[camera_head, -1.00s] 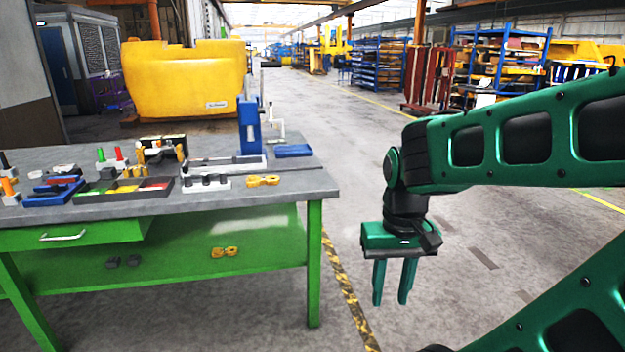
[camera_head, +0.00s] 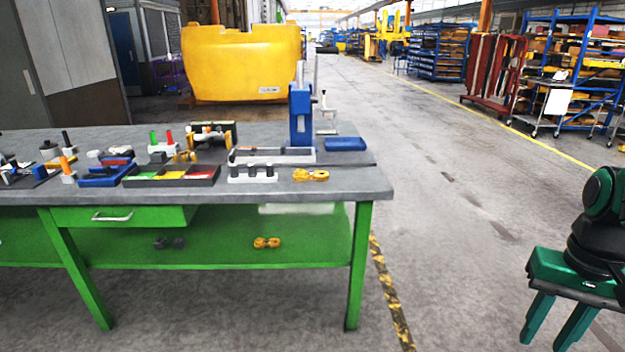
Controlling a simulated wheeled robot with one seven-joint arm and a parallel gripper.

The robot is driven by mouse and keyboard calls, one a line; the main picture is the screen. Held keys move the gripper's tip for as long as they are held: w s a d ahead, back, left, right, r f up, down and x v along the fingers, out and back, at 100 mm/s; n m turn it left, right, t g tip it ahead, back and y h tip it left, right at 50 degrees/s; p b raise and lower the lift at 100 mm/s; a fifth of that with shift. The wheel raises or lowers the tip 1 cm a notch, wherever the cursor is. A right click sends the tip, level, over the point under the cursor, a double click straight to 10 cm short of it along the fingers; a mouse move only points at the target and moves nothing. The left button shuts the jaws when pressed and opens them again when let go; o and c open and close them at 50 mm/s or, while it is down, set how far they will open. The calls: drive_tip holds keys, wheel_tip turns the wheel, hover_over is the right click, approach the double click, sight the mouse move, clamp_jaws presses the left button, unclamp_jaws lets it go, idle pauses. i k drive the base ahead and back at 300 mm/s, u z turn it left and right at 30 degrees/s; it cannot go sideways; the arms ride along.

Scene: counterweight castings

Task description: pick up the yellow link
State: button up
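A yellow link (camera_head: 311,175) lies flat on the grey bench top near its front right corner. A second yellow link-shaped piece (camera_head: 267,242) is lower down, on the green shelf under the bench. My green gripper (camera_head: 547,338) is at the lower right, pointing down over the floor, well to the right of the bench and apart from both yellow pieces. Its two fingers are apart with nothing between them. The rest of my arm is cut off by the right edge.
Beside the link on the bench (camera_head: 376,185) stand a white holder with dark pegs (camera_head: 252,178), a tray with coloured compartments (camera_head: 172,180), a blue press (camera_head: 301,115) and a blue block (camera_head: 345,144). Floor right of the bench is clear.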

sight(316, 174)
drive_tip(key=z, duration=0.1)
drive_tip(key=i, duration=1)
drive_tip(key=u, duration=0.1)
